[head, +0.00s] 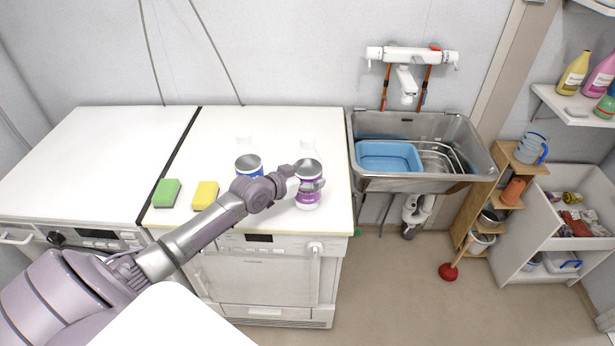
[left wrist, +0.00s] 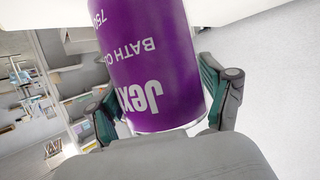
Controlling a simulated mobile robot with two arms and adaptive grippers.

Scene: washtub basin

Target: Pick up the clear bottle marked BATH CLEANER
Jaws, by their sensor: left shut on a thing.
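The clear bottle with the purple BATH CLEANER label (head: 309,192) stands near the front right of the white machine top in the head view. Its purple label fills the middle of the left wrist view (left wrist: 155,60), with the lettering upside down. My left gripper (head: 306,184) is shut on this bottle, with one finger on each side of it in the left wrist view (left wrist: 165,100). The bottle looks upright; I cannot tell whether its base touches the top. My right gripper is not in view.
A green sponge (head: 167,193) and a yellow sponge (head: 205,195) lie further left. The metal sink (head: 470,160) with a blue basin (head: 388,157) is to the right.

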